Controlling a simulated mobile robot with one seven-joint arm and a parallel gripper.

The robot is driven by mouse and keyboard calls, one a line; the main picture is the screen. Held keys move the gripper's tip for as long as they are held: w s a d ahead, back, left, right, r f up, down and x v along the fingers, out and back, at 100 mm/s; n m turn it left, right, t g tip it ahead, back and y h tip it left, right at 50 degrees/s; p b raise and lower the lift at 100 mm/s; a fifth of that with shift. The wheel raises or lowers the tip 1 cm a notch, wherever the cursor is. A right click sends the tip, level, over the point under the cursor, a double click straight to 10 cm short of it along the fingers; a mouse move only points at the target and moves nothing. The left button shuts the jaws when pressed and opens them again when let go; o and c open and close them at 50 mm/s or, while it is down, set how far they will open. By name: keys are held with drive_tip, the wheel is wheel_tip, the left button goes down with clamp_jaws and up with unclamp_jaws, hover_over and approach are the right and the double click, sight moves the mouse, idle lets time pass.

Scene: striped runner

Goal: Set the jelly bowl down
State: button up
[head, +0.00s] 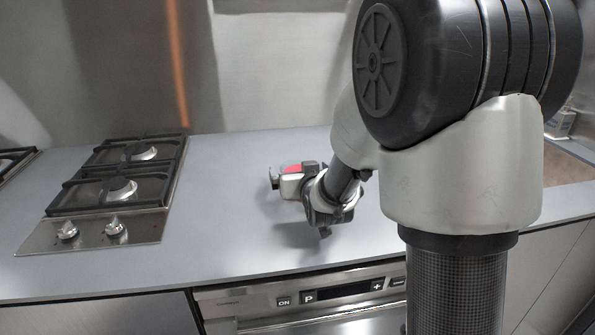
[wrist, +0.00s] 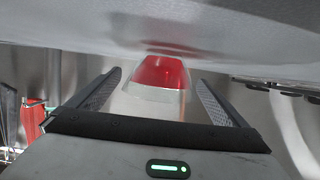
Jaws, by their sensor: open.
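The jelly bowl shows red jelly in a pale, clear-looking bowl in the wrist view (wrist: 160,80). It lies between the two dark fingers of my gripper (wrist: 159,88), with a visible gap on each side. The gripper is open around the bowl. In the head view the bowl (head: 291,169) shows only as a small red patch at my gripper (head: 290,178), over the grey counter (head: 235,215). The gripper hides most of it. I cannot tell for sure whether its base rests on the counter.
A gas hob (head: 122,185) with black grates and two knobs is set into the counter on the left. An oven front (head: 310,297) is below the counter edge. The counter between hob and gripper is clear. My arm covers much of the right side.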

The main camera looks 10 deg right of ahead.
drive_tip(key=shift+s, duration=0.1)
drive_tip(key=shift+c, duration=0.9)
drive_tip(key=c, duration=1.1)
drive_tip(key=shift+r, duration=0.15)
drive_tip(key=shift+c, duration=1)
